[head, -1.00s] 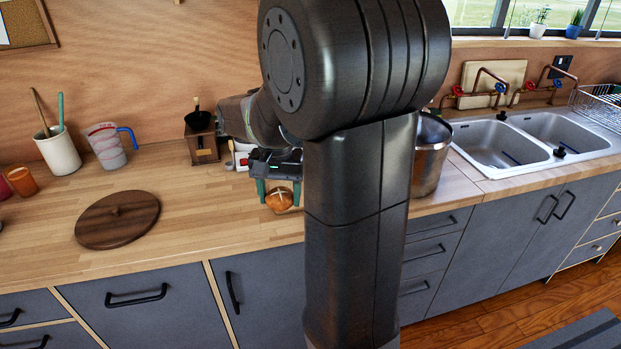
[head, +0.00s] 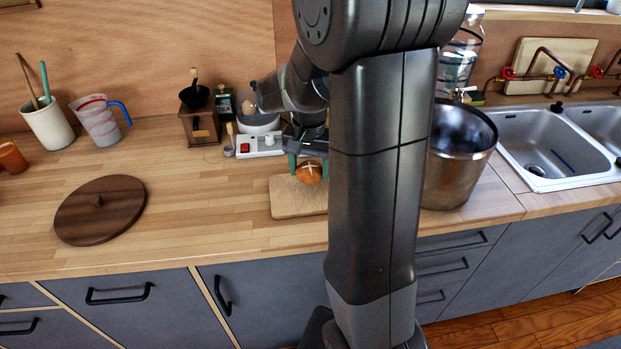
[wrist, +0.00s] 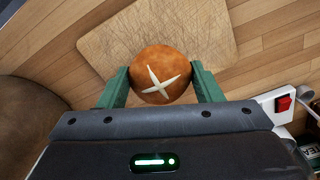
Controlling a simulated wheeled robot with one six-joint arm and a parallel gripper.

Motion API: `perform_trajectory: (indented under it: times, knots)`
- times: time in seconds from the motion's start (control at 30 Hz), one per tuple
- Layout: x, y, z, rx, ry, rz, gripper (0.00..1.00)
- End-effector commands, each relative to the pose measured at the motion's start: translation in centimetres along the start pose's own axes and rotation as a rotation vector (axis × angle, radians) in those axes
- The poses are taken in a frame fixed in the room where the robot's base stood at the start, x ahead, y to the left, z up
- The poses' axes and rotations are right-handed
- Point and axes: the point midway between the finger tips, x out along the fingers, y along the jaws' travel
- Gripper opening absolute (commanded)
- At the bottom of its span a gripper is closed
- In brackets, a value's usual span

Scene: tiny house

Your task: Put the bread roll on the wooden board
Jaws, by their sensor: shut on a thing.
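The bread roll (head: 309,172) is brown and round with a pale cross on top. My gripper (head: 308,168) is shut on it, with one green finger on each side. In the wrist view the roll (wrist: 161,75) sits between the fingertips (wrist: 162,88). The wooden board (head: 290,200) is pale and lies on the counter below the roll; my column hides its right part. In the wrist view the scratched board (wrist: 205,32) shows beneath and beyond the roll. I cannot tell whether the roll touches it.
A large metal pot (head: 458,155) stands right of my column, near the sink (head: 545,150). A power strip (head: 258,146), a white appliance (head: 257,122) and a coffee grinder (head: 199,126) stand behind the board. A round dark lid (head: 100,212) lies left; the counter between is clear.

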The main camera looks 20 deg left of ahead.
Motion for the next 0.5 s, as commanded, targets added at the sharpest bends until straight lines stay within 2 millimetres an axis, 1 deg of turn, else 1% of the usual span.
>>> perform_trajectory:
  times: [0.2, 0.3, 0.5]
  knots:
    - [2.9, 0.0, 0.1, 0.0, -0.003, 0.003, 0.36]
    - [3.8, 0.0, 0.0, 0.0, -0.001, 0.001, 0.36]
    - [4.0, 0.0, 0.0, 0.0, 0.0, 0.0, 0.36]
